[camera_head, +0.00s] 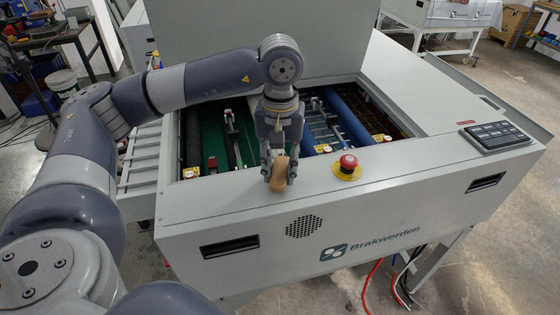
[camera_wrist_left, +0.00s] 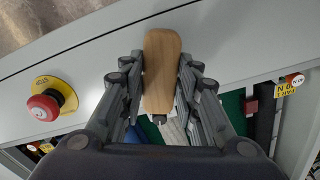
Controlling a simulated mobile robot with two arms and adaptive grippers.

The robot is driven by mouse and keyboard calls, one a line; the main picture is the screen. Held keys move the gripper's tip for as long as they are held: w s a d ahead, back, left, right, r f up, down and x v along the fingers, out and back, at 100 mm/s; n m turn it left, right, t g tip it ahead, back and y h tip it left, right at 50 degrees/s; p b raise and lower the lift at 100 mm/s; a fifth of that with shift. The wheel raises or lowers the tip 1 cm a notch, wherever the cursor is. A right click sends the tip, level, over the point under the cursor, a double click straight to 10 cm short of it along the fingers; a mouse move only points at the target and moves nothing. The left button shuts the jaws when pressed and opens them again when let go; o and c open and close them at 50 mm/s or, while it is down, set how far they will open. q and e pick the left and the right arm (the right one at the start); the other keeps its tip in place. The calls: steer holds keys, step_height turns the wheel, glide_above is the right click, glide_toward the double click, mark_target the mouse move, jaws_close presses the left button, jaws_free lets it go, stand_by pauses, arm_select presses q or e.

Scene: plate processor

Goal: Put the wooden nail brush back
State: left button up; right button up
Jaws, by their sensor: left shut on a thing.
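The wooden nail brush (camera_head: 279,173) is a small tan block with rounded ends. In the head view my left gripper (camera_head: 281,160) points down and is shut on it, at the front rim of the plate processor (camera_head: 218,210). In the left wrist view the brush (camera_wrist_left: 161,68) lies lengthwise between the two fingers of the left gripper (camera_wrist_left: 159,85). I cannot tell whether the brush touches the rim. The bristles are hidden. My right gripper is not in view.
A red emergency button (camera_head: 348,163) on a yellow base stands just right of the brush. The processor's open bay shows rollers and a green bed (camera_head: 211,140) behind the gripper. A control keypad (camera_head: 493,136) is at the right. The raised lid (camera_head: 222,40) stands behind.

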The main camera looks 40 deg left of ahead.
arm_select(q)
steer(key=shift+f+b, duration=0.25)
steer(key=shift+b, duration=0.1)
steer(key=o, duration=1)
steer(key=shift+r, duration=0.1)
steer(key=shift+c, duration=0.2)
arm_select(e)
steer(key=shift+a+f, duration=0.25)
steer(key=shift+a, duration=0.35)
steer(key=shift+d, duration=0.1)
